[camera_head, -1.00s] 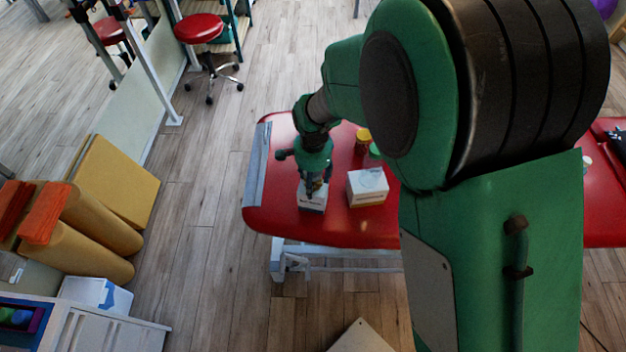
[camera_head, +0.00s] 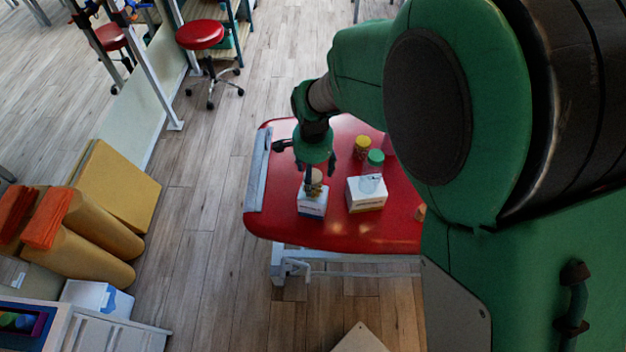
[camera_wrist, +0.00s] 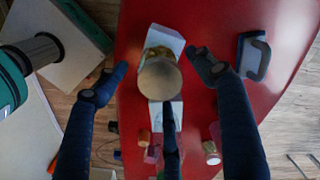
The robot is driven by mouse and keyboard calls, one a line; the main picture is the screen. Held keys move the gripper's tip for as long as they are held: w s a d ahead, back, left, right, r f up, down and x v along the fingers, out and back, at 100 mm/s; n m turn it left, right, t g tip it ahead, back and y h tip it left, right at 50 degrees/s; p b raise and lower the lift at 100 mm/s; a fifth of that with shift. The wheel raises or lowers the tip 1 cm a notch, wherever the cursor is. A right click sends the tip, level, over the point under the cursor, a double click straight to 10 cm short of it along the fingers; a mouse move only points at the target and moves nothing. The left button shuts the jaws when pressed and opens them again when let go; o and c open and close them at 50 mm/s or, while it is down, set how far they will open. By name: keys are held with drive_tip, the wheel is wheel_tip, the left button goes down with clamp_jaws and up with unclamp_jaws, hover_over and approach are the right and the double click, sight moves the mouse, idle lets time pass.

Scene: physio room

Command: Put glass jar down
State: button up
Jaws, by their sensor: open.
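The glass jar (camera_head: 314,184) with a round tan lid stands upright on a small white box (camera_head: 311,207) near the left end of the red table. In the wrist view the jar's lid (camera_wrist: 159,79) fills the middle, with the box (camera_wrist: 166,38) partly showing behind it. My gripper (camera_head: 316,168) is just above and around the jar's top. In the wrist view my gripper's fingers (camera_wrist: 158,64) are spread apart, one on each side of the jar, with visible gaps. The jar's lower body is partly hidden there by its lid.
A second white box (camera_head: 367,195) stands right of the jar's box. Behind it are a green-lidded jar (camera_head: 375,160) and a yellow-lidded jar (camera_head: 362,147). The red table (camera_head: 270,221) has bare room at its front left. A red stool (camera_head: 200,36) stands behind.

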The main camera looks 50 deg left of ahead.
drive_tip(key=shift+r+p, duration=0.5)
drive_tip(key=shift+r, duration=2.25)
drive_tip(key=shift+w+d+r, duration=0.2)
drive_tip(key=shift+w+r, duration=0.05)
drive_tip(key=w+d+r+t+y, duration=0.1)
drive_tip(key=w+d+r, duration=0.3)
drive_tip(key=d+r, duration=0.5)
drive_tip(key=w+d+r+t, duration=0.1)
drive_tip(key=w+d+r, duration=0.35)
drive_tip(key=d, duration=0.75)
drive_tip(key=w+d+r+y, duration=0.1)
drive_tip(key=w+d+r, duration=0.2)
drive_tip(key=d+r, duration=0.6)
drive_tip(key=s+d+r+t, duration=0.1)
drive_tip(key=s+d, duration=0.3)
drive_tip(key=d, duration=0.6)
drive_tip(key=s+d+r+t+h, duration=0.1)
drive_tip(key=s+d, duration=0.4)
drive_tip(key=d, duration=0.5)
drive_tip(key=s+d+r+m+t+h, duration=0.1)
drive_tip(key=s+d, duration=0.4)
drive_tip(key=d, duration=0.5)
drive_tip(key=shift+d+r+t, duration=0.2)
drive_tip(key=shift+r+t, duration=0.1)
drive_tip(key=shift+r, duration=0.35)
